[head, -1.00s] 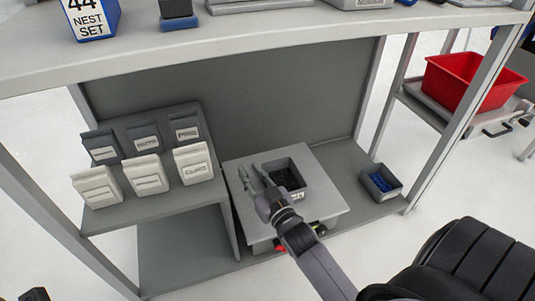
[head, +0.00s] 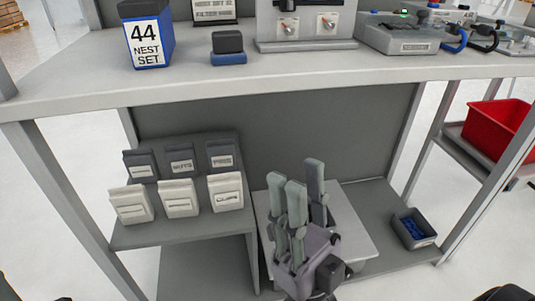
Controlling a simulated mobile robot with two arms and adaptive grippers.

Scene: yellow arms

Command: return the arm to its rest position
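My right gripper (head: 298,195) is raised in front of the lower shelf, fingers pointing up. Its grey-green fingers are spread apart, with nothing seen between them. My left gripper is not in view.
The grey worktop (head: 200,80) spans above, with a 44 nest set box (head: 148,40) on it. Labelled pouches (head: 178,198) stand on a stepped rack at left. A small bin with blue parts (head: 413,228) and a red bin (head: 498,128) are at right.

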